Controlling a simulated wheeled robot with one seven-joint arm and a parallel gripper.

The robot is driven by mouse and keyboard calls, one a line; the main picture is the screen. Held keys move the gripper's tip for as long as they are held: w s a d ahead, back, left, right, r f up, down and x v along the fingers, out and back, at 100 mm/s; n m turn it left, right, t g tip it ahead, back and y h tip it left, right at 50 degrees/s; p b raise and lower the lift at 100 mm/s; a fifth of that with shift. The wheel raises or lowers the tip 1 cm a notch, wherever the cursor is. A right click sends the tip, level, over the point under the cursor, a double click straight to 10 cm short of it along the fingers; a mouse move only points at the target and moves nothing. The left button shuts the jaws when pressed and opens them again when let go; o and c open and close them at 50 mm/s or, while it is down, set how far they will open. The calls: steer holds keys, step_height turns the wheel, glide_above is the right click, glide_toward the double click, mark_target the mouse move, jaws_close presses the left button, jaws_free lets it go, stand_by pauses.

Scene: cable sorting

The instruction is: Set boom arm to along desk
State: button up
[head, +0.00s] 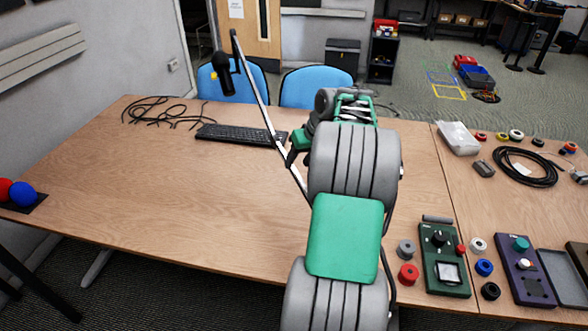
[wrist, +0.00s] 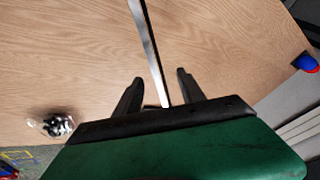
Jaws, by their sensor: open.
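The boom arm (head: 262,98) is a thin silver bar. In the head view it slants from the upper left, above the keyboard, down to the right behind my arm. A black microphone (head: 223,74) hangs from its upper end. Its lower end and mount are hidden by my arm. My gripper (head: 292,156) is beside the lower part of the bar. In the wrist view the bar (wrist: 149,45) runs down between the two dark fingers of my gripper (wrist: 159,76). The fingers are apart, with gaps showing on both sides of the bar.
A black keyboard (head: 240,134) and tangled black cables (head: 165,112) lie at the desk's back. Red and blue balls (head: 22,194) sit at the left edge. A green control box (head: 443,260) is at the right. The desk's left middle (head: 150,190) is clear.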

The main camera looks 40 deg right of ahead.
mark_target(296, 170)
steer(key=x, duration=0.5)
steer(key=d+x, duration=0.1)
steer(key=x, duration=0.1)
steer(key=shift+d+f+p, duration=0.1)
steer(key=shift+f+p, duration=0.3)
steer(key=shift+f, duration=0.05)
steer(key=shift+c, duration=0.4)
jaws_close()
stand_by(0.5)
